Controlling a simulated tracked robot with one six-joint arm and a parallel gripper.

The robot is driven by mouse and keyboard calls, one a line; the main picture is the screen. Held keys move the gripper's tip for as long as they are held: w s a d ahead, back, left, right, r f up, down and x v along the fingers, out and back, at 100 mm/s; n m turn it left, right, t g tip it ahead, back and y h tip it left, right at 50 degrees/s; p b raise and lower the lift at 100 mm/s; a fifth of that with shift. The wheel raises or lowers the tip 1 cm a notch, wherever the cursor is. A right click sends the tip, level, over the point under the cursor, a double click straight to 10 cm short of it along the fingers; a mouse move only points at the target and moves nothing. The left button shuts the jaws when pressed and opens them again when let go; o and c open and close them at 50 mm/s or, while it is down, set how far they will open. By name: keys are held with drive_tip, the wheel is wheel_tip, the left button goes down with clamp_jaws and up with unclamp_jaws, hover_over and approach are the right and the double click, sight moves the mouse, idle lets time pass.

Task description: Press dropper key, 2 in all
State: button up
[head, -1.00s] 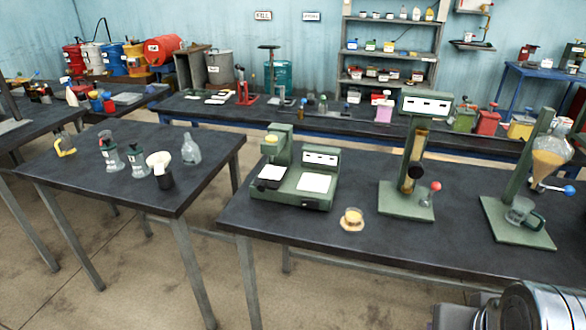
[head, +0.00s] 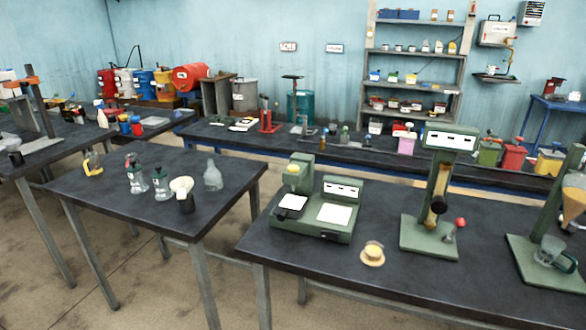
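A green bench device (head: 312,228) stands on the dark table, left of its middle. It has a short post (head: 299,172) with a yellow part near its top, over a pale square plate (head: 292,202). A second white plate (head: 335,214) and a small display panel (head: 343,189) are on its right side. This may be the dropper device, but I cannot make out which part is its key. My gripper is not in view.
A small yellow-topped dish (head: 372,254) sits in front of the device. To its right are a green column stand (head: 428,242) with a red-knobbed lever (head: 460,223) and a stand with a glass mug (head: 549,252). The left table (head: 110,203) holds several bottles. Floor shows between the tables.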

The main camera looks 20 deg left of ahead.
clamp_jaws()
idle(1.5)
